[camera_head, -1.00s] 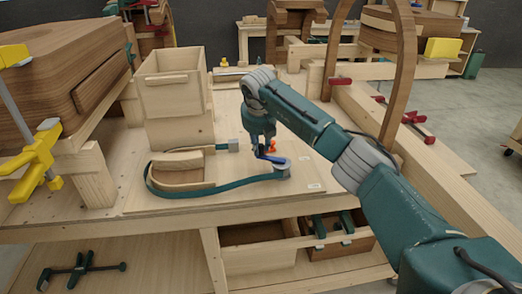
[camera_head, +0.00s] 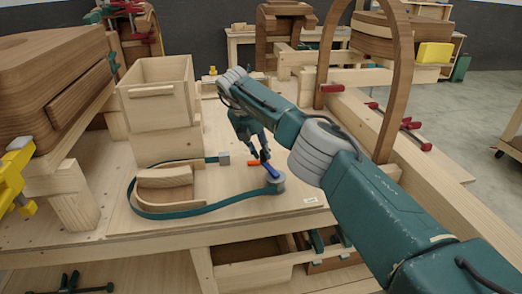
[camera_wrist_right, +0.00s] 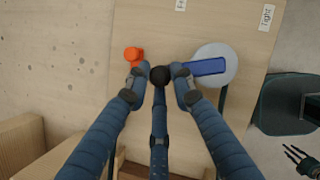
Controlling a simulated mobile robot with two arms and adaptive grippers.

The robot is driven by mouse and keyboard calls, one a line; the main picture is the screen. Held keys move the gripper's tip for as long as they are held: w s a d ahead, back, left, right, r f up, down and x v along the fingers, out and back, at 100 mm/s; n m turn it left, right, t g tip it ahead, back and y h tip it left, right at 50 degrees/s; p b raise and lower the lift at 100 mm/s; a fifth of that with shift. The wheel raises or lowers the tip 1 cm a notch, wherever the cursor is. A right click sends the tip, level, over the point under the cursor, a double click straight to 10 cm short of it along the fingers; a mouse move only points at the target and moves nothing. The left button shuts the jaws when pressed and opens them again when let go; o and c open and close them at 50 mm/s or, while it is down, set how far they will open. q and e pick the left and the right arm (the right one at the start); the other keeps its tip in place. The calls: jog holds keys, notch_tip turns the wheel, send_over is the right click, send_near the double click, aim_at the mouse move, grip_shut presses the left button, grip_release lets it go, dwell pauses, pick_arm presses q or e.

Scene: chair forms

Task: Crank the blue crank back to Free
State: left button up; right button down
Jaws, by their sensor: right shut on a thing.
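The blue crank (camera_head: 270,170) is a short blue arm on a round grey hub (camera_head: 277,185) on the board's right part. In the head view the arm points away from me and slightly left. In the right wrist view the blue crank (camera_wrist_right: 206,67) runs left from the hub (camera_wrist_right: 226,76) to a dark knob (camera_wrist_right: 160,76). My right gripper (camera_wrist_right: 160,78) is shut on this knob, with fingers at both sides. An orange piece (camera_head: 253,163) lies just left of it. The "Tight" label (camera_wrist_right: 267,17) is at upper right; another label (camera_wrist_right: 181,4) is cut off.
A teal strap (camera_head: 205,208) runs from the hub around a curved wooden form (camera_head: 165,188) to a grey block (camera_head: 224,158). A wooden box (camera_head: 158,90) stands behind the form. A tall wooden arch (camera_head: 395,90) and a red clamp (camera_head: 332,88) are near my right arm.

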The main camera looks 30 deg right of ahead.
jog(key=shift+d+r+m, duration=0.1)
jog(key=shift+d+m, duration=0.15)
jog(key=shift+m, duration=0.05)
dwell(0.4)
jog(key=c, duration=1.5)
grip_release()
jog(key=shift+c, duration=0.2)
jog(key=v, duration=1.2)
jog(key=shift+w, duration=0.15)
